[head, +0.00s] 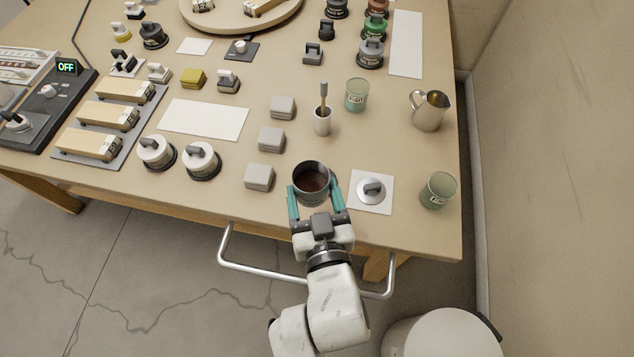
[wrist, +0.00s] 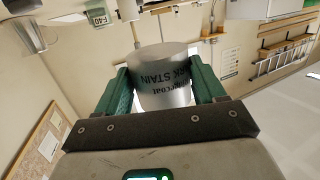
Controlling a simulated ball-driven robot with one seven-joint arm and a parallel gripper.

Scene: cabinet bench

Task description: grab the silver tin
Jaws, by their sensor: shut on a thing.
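The silver tin (head: 311,170) is a round open can with dark brown contents. It is near the front edge of the bench in the head view. My gripper (head: 318,200) has its two teal fingers on either side of the tin, shut on it. In the wrist view the silver tin (wrist: 163,78) sits between the green fingers (wrist: 165,95), with dark lettering that includes "STAIN". I cannot tell whether its base touches the bench.
A white card with a silver knobbed lid (head: 372,190) is right of the tin. A green glass (head: 438,190) stands farther right, near the edge. Grey blocks (head: 259,177) are to the left. A cup with a brush (head: 322,121) and a metal pitcher (head: 429,110) stand behind.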

